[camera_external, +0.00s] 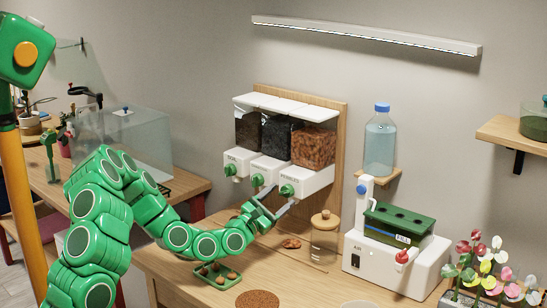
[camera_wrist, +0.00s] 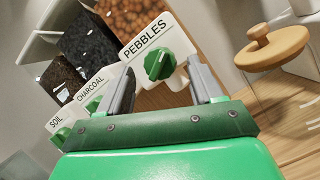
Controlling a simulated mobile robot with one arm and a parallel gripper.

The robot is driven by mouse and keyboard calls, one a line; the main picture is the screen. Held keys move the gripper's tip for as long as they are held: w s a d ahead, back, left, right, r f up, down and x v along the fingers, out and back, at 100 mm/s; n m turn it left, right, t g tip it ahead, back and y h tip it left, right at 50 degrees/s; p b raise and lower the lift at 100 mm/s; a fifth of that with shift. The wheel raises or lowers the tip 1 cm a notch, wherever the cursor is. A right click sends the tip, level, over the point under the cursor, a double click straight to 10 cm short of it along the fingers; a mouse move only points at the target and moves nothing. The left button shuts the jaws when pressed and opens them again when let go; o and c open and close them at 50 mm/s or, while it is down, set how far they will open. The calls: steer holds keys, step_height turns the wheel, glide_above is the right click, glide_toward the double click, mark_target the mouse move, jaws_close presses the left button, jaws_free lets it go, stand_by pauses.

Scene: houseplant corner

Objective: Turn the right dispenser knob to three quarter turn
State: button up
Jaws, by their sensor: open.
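The dispenser on the wooden back panel has three bins labelled soil, charcoal and pebbles. The right knob (camera_external: 287,190) is green and sits below the pebbles bin (camera_external: 314,147). In the wrist view this knob (camera_wrist: 158,64) shows a white mark and lies ahead of my gripper, between the lines of its fingers. My gripper (camera_external: 272,205) is in front of the right knob, close to it in the external view. In the wrist view its grey fingers (camera_wrist: 163,88) are apart with nothing between them. Whether a finger touches the knob is not clear.
The charcoal knob (camera_wrist: 93,104) and soil knob (camera_wrist: 61,136) are to the left. A glass jar with a wooden lid (camera_external: 325,240) stands right of the dispenser. A white machine (camera_external: 385,265) is further right. A green tray (camera_external: 217,281) lies below my arm.

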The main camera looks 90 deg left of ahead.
steer(key=shift+w+a+r, duration=0.15)
steer(key=shift+w+a, duration=0.1)
steer(key=shift+w, duration=0.1)
steer(key=c, duration=1.1)
steer(key=shift+o, duration=0.2)
